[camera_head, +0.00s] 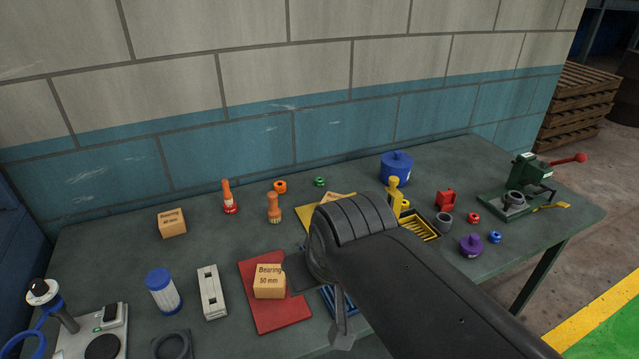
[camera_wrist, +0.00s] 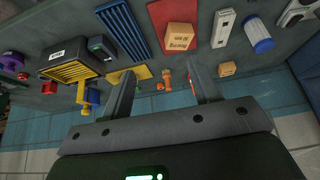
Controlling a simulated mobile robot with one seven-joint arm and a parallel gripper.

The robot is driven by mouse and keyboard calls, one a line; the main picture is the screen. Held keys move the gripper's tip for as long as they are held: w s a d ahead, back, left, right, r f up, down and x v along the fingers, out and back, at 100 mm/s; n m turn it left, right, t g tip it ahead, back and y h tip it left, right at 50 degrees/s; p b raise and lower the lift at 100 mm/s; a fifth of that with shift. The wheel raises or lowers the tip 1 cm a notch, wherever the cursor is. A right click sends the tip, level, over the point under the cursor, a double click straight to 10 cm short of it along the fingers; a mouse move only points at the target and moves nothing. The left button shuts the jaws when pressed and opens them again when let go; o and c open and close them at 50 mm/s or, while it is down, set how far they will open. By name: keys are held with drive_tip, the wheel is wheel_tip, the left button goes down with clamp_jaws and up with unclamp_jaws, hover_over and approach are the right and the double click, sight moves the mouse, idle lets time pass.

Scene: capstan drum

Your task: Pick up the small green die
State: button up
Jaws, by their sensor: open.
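The small green die (camera_head: 320,181) is a short ring-like piece at the back of the table in the head view, near the wall. It stands to the right of an orange ring (camera_head: 280,186). I cannot make it out clearly in the wrist view. My gripper (camera_wrist: 160,79) is open, with its two fingers apart and nothing held between them. In the head view my arm covers most of the gripper, which is nearer the front of the table than the die, over the area beside the red mat (camera_head: 283,315).
Orange-handled tools (camera_head: 274,208) stand left of the die. A yellow plate (camera_head: 308,224) lies in front of it, partly behind my arm. A blue lidded pot (camera_head: 396,168) and a yellow-handled tool (camera_head: 393,190) stand to its right. A 50 mm bearing box (camera_head: 269,282) sits on the red mat.

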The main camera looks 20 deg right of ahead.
drive_tip(key=w+d+r+m, duration=0.1)
drive_tip(key=w+d+r, duration=0.1)
drive_tip(key=w, duration=0.5)
drive_tip(key=w+d+r, duration=0.1)
drive_tip(key=w+r, duration=0.1)
drive_tip(key=w, duration=0.4)
drive_tip(key=m+h, duration=0.2)
drive_tip(key=m, duration=0.2)
hover_over(320, 180)
drive_tip(key=s+a, duration=0.2)
drive_tip(key=s, duration=0.2)
wheel_tip(320, 180, down, 22)
drive_tip(key=shift+w+d+x, duration=0.15)
drive_tip(key=shift+x, duration=1.35)
drive_tip(key=shift+w+d+x, duration=0.1)
drive_tip(key=shift+d+x, duration=0.05)
drive_tip(key=shift+x, duration=1.35)
drive_tip(key=shift+r, duration=0.2)
drive_tip(key=shift+c, duration=0.2)
